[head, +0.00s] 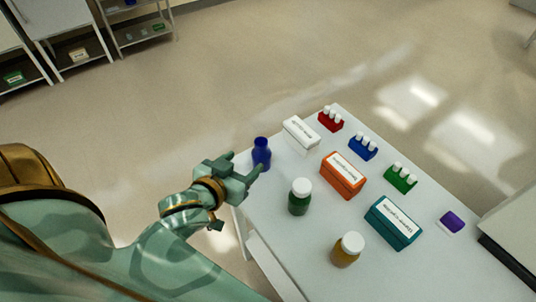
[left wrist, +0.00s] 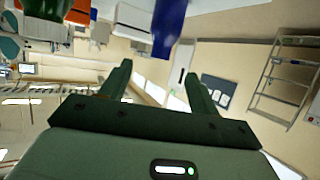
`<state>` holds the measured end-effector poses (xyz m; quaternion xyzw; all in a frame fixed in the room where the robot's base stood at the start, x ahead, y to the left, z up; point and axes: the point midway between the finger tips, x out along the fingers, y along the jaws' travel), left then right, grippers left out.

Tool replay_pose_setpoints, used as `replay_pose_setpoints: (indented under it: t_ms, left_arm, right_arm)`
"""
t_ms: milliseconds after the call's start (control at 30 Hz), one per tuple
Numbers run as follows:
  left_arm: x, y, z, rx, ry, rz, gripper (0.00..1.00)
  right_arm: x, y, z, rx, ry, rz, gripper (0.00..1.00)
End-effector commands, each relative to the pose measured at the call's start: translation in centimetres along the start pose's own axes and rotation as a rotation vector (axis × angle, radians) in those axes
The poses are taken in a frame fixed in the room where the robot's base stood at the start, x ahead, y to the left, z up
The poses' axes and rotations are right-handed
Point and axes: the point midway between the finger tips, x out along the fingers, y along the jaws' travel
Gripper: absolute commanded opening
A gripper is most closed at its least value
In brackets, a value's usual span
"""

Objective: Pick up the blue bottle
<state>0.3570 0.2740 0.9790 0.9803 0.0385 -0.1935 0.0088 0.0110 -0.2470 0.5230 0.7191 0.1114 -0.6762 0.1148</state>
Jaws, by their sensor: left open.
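The blue bottle (head: 262,154) stands upright near the left corner of the white table. My left gripper (head: 244,165) is open and empty, with its fingertips close to the bottle on its left side. In the left wrist view the bottle (left wrist: 168,26) shows at the top, partly cut off, just beyond the open fingers of the left gripper (left wrist: 157,78). It lies between their directions, and the fingers look apart from it. My right gripper is in neither view.
On the table (head: 283,235) are a green bottle (head: 299,198), an amber bottle (head: 347,250), a white box (head: 300,134), an orange box (head: 342,176) and a teal box (head: 393,224). Small red, blue and green vial racks (head: 400,179) stand behind. The floor left of the table is clear.

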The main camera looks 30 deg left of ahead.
Motion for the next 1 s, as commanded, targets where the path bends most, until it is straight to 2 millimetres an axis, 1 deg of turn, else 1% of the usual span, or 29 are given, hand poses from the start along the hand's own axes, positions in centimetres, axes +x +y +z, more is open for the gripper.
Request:
replay_pose_setpoints:
  t_ms: [33, 100, 200, 300, 467, 633, 733, 833, 1000]
  left_arm:
    - [1.5, 0.0, 0.2, 0.002, 0.002, 0.0, 0.62]
    - [3.3, 0.0, 0.2, 0.001, 0.003, 0.0, 0.62]
    - [5.5, 0.0, 0.2, 0.002, 0.0, 0.0, 0.62]
    - [6.9, 0.0, 0.2, 0.001, 0.0, 0.001, 0.62]
    - [8.1, -0.1, 0.2, 0.002, 0.0, 0.001, 0.62]
    - [10.8, -0.4, 0.6, 0.004, -0.002, 0.0, 0.62]
    - [12.2, -0.4, 0.5, 0.003, -0.001, 0.001, 0.62]
    - [12.8, -0.4, 0.4, 0.002, -0.001, 0.001, 0.62]
    - [12.8, -0.4, 0.2, 0.001, -0.001, 0.001, 0.62]
  right_arm:
    - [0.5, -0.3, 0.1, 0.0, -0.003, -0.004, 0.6]
    - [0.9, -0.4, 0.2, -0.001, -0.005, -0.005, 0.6]
    - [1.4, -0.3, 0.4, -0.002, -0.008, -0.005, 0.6]
    - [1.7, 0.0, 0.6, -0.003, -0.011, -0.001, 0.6]
    - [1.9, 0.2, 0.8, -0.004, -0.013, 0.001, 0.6]
    - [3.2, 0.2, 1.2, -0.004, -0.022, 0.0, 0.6]
    - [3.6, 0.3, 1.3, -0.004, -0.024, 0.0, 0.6]
    - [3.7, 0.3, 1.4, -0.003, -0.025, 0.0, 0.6]
    - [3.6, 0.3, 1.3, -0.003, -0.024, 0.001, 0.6]
